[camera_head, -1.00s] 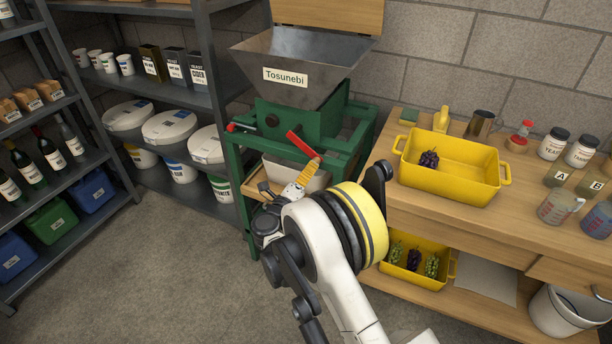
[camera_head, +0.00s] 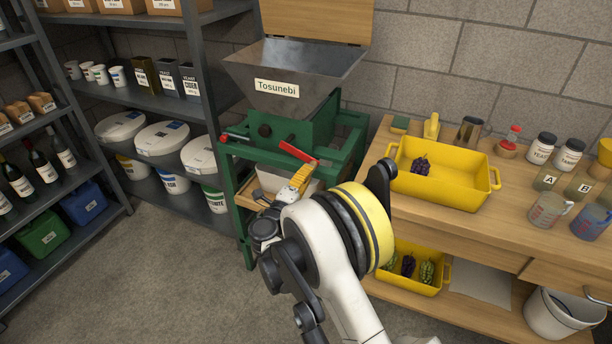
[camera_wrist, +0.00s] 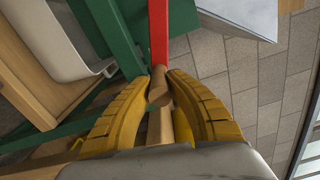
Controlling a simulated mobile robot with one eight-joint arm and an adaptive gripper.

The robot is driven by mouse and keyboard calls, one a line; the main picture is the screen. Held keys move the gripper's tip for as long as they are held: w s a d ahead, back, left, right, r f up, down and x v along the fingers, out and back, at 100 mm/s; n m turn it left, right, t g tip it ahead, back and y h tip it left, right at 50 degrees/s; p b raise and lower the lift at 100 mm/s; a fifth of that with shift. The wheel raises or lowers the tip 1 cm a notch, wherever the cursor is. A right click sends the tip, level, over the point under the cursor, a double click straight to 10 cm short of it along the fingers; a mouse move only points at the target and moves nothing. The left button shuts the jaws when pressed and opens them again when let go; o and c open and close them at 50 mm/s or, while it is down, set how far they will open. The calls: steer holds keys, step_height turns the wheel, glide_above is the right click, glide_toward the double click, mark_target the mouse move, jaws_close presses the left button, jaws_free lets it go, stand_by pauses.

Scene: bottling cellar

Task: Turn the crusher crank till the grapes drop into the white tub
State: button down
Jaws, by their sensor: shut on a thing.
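The crusher has a grey metal hopper (camera_head: 300,72) labelled Tosunebi on a green frame (camera_head: 318,132). Its red crank arm (camera_head: 297,151) slants down to the right on the front. In the wrist view, the red crank arm (camera_wrist: 158,35) meets a wooden handle (camera_wrist: 160,95). My gripper (camera_wrist: 165,85) has its yellow fingers shut around this handle. In the head view, my gripper (camera_head: 304,174) is at the crank's lower end. The white tub (camera_head: 275,180) sits under the crusher, partly hidden by my arm; its rim (camera_wrist: 95,68) shows in the wrist view. The hopper's and tub's contents are not visible.
A yellow crate (camera_head: 445,190) with dark grapes (camera_head: 421,164) stands on the wooden bench (camera_head: 400,215) at right. A lower yellow crate (camera_head: 410,285) holds several bunches. Shelves (camera_head: 165,100) with buckets and bottles stand left. The floor at lower left is clear.

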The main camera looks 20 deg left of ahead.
steer(key=shift+d, duration=0.1)
steer(key=c, duration=1.2)
jaws_free()
steer(key=shift+s, duration=0.3)
steer(key=s, duration=0.7)
steer(key=s+a, duration=0.1)
steer(key=s, duration=0.3)
steer(key=shift+s, duration=0.15)
